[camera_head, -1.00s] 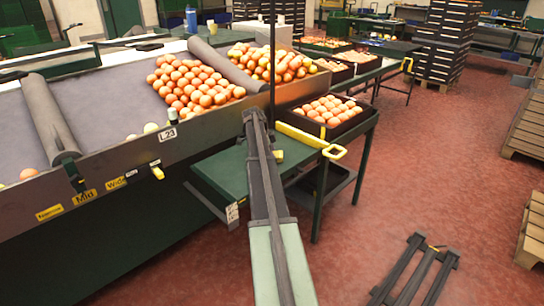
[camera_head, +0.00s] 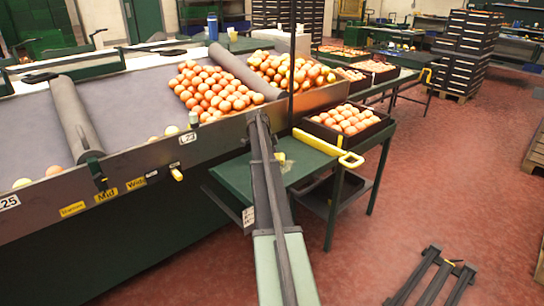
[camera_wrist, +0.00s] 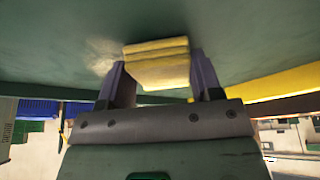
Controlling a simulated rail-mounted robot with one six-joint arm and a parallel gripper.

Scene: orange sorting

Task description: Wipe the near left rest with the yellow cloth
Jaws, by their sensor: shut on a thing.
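The yellow cloth (camera_wrist: 157,66) is a folded pad between the two fingers of my gripper (camera_wrist: 157,75) in the wrist view. My gripper is shut on it. In the head view a small part of the cloth (camera_head: 281,157) shows beside the end of my arm, over the green side table (camera_head: 310,164). My arm hides most of my gripper there. In the wrist view the green surface (camera_wrist: 60,40) lies right against or very close to the cloth; I cannot tell if they touch. I cannot make out which part is the near left rest.
A black crate of oranges (camera_head: 346,124) stands on the table's back right, with a yellow bar (camera_head: 326,146) before it. The sorting line (camera_head: 110,190) with loose oranges runs along the left.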

